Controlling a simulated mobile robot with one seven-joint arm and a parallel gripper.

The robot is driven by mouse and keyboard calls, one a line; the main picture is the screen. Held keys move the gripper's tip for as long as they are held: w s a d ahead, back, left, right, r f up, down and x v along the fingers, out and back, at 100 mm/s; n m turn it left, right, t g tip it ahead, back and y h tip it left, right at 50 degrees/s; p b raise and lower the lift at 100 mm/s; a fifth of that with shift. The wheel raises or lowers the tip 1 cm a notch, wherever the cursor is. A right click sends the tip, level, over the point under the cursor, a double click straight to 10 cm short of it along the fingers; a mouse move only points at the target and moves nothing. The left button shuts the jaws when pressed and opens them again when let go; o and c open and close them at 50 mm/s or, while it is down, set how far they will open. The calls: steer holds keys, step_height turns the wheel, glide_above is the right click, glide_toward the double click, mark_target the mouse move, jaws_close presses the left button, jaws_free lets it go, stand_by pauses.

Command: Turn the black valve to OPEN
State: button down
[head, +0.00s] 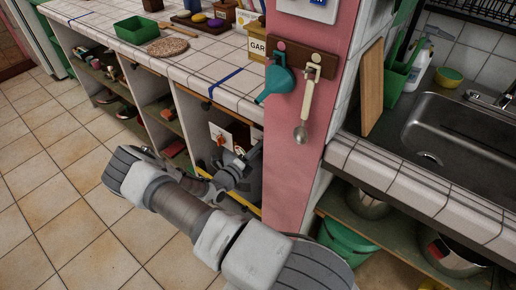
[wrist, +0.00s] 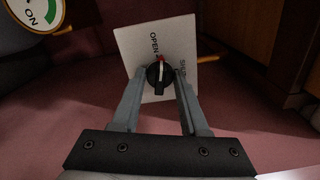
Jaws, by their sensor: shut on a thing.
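The black valve (wrist: 160,78) is a round knob with a grip bar and a red mark, on a white square plate (wrist: 129,42) lettered OPEN and SHUT. In the wrist view its red mark points up, just below and right of the word OPEN, with SHUT off to the right. My gripper (wrist: 159,84) has one finger on each side of the knob and is shut on it. In the head view my gripper (head: 245,163) reaches into the shelf bay under the tiled counter. The valve cannot be made out there.
A round dial (wrist: 33,12) with a green band and the word ON is at the upper left of the wrist view. A pink pillar (head: 295,165) stands right of the bay, with hanging utensils. A sink (head: 455,130) is farther right. The tiled floor (head: 60,200) is clear.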

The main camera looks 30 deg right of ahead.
steer(key=shift+n, duration=1.5)
steer(key=shift+c, duration=2.1)
jaws_free()
steer(key=p+v, duration=0.2)
steer(key=v, duration=1.5)
steer(key=shift+s+a, duration=0.15)
steer(key=shift+a, duration=0.05)
